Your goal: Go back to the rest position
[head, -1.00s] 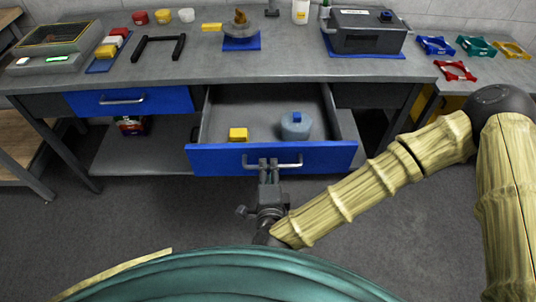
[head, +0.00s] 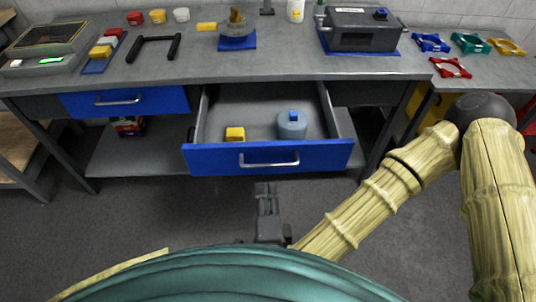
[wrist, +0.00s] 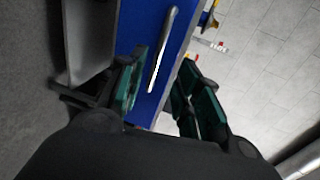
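My gripper (head: 267,188) hangs in front of the open drawer (head: 225,160), apart from its silver handle (head: 270,161). In the wrist view, the fingers of my gripper (wrist: 163,62) stand apart with nothing between them. The handle (wrist: 163,48) and the drawer's blue front (wrist: 145,30) show beyond the fingertips.
The workbench (head: 290,66) carries a grey box machine (head: 362,32), a black U-shaped handle (head: 153,48) and several small parts. A second, shut blue drawer (head: 150,101) is at left. Coloured frames (head: 451,67) lie at right. The floor before the drawer is clear.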

